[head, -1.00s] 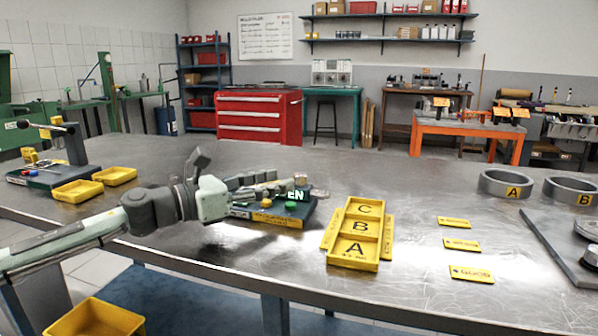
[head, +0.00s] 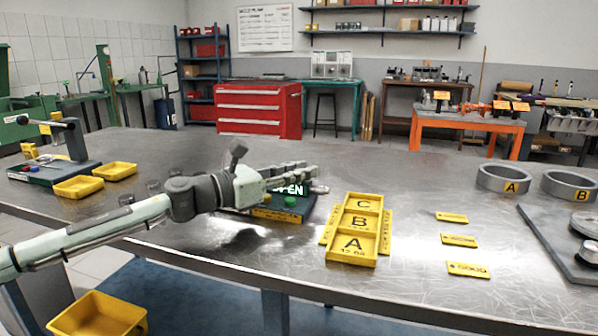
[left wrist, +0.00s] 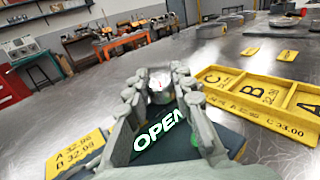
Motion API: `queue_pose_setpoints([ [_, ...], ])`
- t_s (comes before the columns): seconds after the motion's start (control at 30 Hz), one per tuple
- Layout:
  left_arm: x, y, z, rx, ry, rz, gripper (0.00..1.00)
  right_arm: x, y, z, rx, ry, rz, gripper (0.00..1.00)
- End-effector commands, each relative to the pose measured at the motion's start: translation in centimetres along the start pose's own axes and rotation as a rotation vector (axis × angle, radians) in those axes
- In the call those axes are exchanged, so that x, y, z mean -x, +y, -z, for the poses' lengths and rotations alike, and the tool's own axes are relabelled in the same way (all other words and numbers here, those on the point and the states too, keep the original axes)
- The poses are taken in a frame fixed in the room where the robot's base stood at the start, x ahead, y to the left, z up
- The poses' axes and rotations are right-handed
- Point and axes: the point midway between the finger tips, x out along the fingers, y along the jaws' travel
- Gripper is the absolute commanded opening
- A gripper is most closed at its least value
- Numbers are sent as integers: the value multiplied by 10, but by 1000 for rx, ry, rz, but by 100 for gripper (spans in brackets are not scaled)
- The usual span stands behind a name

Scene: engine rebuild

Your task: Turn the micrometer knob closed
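The micrometer stand has a dark base (head: 268,214) with a yellow front label, a lit "OPEN" sign (head: 288,189) and a green button (head: 291,201). My left gripper (head: 306,167) reaches over the stand from the left and covers most of the micrometer. In the left wrist view the gripper's two fingers (left wrist: 158,76) are spread apart above the "OPEN" sign (left wrist: 160,136). A small grey part with a red spot (left wrist: 160,90) shows in the gap between them, probably the micrometer. I cannot tell whether the fingers touch it. My right gripper is not in view.
A yellow A/B/C tray (head: 350,259) stands right of the stand. Several yellow tags (head: 459,240) and two grey rings (head: 503,178) lie farther right. Yellow bins (head: 78,188) and another fixture (head: 55,173) are at the left.

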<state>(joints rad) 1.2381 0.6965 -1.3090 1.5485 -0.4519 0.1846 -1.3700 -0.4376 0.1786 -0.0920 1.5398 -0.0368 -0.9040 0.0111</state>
Motion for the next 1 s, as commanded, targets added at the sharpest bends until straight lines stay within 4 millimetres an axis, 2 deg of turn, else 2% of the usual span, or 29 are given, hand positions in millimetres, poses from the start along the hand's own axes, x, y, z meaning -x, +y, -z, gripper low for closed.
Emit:
queue_pose_setpoints([
  [0.03,0,0,0,0,0,0,9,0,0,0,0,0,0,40],
  [0.1,0,0,0,0,0,0,1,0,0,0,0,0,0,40],
  [0.13,0,0,0,0,0,0,0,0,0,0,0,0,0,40],
  [0.53,0,-2,-1,-3,0,-65,0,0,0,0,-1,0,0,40],
  [1.0,-1,-4,1,1,2,-443,0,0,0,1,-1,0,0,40],
])
